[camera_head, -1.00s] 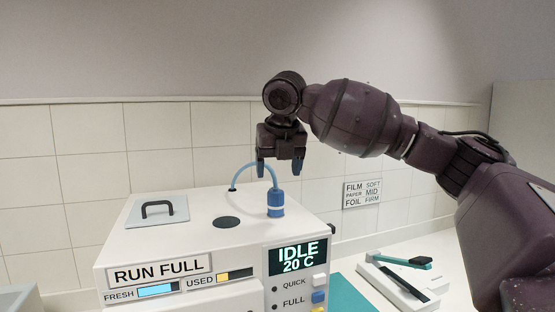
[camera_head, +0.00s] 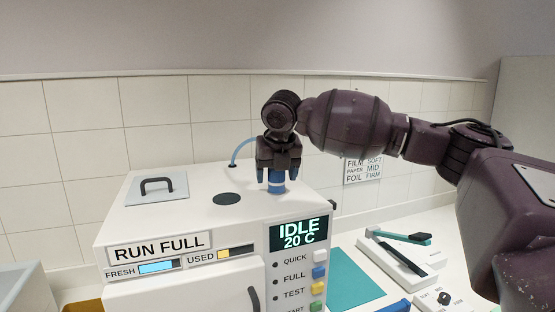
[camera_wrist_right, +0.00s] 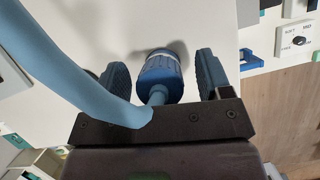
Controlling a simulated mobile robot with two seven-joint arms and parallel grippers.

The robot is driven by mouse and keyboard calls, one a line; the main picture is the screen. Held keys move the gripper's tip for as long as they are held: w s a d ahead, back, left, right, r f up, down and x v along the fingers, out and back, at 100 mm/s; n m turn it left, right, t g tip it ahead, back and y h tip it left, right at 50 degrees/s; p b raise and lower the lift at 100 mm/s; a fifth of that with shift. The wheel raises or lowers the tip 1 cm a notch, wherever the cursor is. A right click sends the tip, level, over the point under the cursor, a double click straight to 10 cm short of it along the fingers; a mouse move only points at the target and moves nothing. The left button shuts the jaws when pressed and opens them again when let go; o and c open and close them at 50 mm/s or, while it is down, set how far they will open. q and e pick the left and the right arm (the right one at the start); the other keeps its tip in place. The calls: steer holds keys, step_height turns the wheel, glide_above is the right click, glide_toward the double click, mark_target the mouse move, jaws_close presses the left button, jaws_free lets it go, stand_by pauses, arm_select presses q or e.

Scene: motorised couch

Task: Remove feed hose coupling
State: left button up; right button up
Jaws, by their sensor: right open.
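The blue feed hose coupling (camera_head: 277,186) stands upright on top of the white machine (camera_head: 200,215), at its right side. A light blue hose (camera_head: 236,150) arcs from a hole in the machine top towards the coupling. My right gripper (camera_head: 278,174) points down over the coupling, fingers open on either side of it. In the right wrist view the coupling (camera_wrist_right: 160,72) sits between the two blue finger pads, with visible gaps, and the hose (camera_wrist_right: 70,70) crosses the left side in front of the left finger. My left gripper is not in view.
A grey lid with a black handle (camera_head: 157,186) and a dark round port (camera_head: 227,199) are on the machine top. The display (camera_head: 297,234) reads IDLE 20 C. A teal mat (camera_head: 352,280) and a sealer-like device (camera_head: 397,258) lie to the right. A tiled wall stands behind.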

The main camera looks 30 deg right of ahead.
steer(key=shift+w+d+f, duration=0.1)
steer(key=shift+w+f, duration=0.1)
steer(key=shift+f, duration=0.35)
steer(key=shift+c, duration=0.5)
steer(key=c, duration=1.1)
steer(key=shift+r, duration=1.8)
steer(key=shift+r, duration=3.5)
